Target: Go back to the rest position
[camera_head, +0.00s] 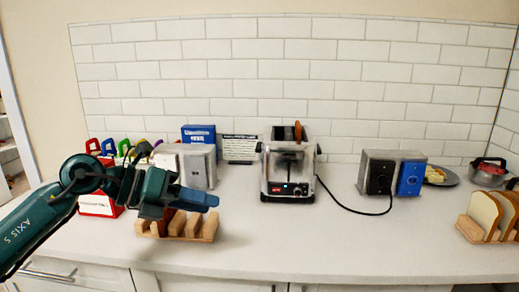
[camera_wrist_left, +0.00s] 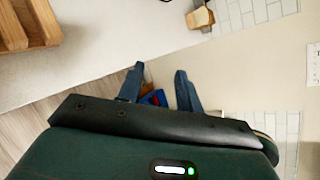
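My left gripper (camera_head: 207,198) reaches in from the left in the head view, above the counter and in front of a wooden rack. In the left wrist view its two blue fingers (camera_wrist_left: 158,90) stand apart with nothing held between them. The wooden rack (camera_head: 207,232) stands on the counter, partly hidden by my left gripper. Its slats also show in the left wrist view (camera_wrist_left: 30,25).
A toaster (camera_head: 288,172) with its cord stands mid-counter (camera_head: 320,240). Metal boxes stand left (camera_head: 203,167) and right, the right one with a blue panel (camera_head: 411,179). A bread rack (camera_head: 475,231) holds slices at far right. The counter in front of the toaster is clear.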

